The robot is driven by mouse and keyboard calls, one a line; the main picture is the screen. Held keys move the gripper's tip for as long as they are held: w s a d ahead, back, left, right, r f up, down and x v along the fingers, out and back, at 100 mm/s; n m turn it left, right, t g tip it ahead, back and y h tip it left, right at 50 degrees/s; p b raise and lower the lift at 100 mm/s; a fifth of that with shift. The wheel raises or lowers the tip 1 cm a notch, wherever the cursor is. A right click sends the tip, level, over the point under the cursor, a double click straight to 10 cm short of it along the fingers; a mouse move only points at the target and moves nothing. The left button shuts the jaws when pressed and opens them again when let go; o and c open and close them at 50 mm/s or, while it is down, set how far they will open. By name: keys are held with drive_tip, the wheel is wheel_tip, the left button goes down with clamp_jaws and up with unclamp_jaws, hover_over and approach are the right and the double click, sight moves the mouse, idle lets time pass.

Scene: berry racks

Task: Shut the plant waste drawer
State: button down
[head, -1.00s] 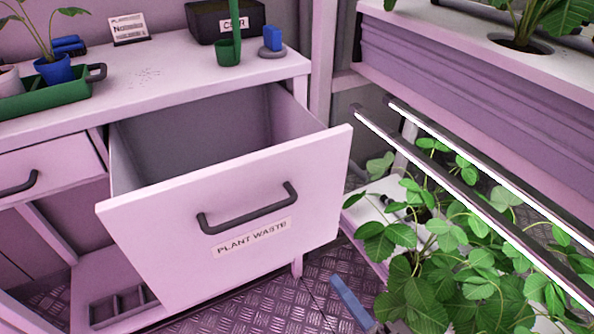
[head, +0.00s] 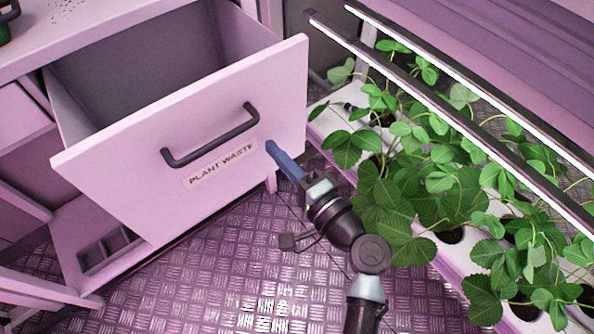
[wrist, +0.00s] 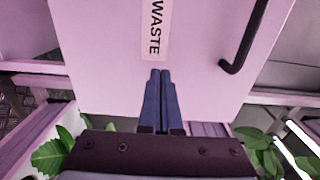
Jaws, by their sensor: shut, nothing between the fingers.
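The plant waste drawer (head: 130,150) is pulled well out of the bench, and its inside looks empty where I can see it. Its pale front carries a dark bar handle (head: 210,136) and a "PLANT WASTE" label (head: 221,163). My gripper (head: 270,147) is shut and empty, its blue fingertips at the right part of the drawer front, right of the label and below the handle. In the wrist view the closed fingers (wrist: 161,78) point at the front (wrist: 198,70) just under the label. I cannot tell whether they touch it.
A plant rack with leafy plants (head: 440,170) and lit bars (head: 440,90) stands close on the right. The bench top (head: 95,22) is above the drawer. A divided tray (head: 108,248) sits on the low shelf. The metal floor (head: 220,260) in front is clear.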

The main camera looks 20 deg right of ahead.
drive_tip(key=shift+x, duration=1.1)
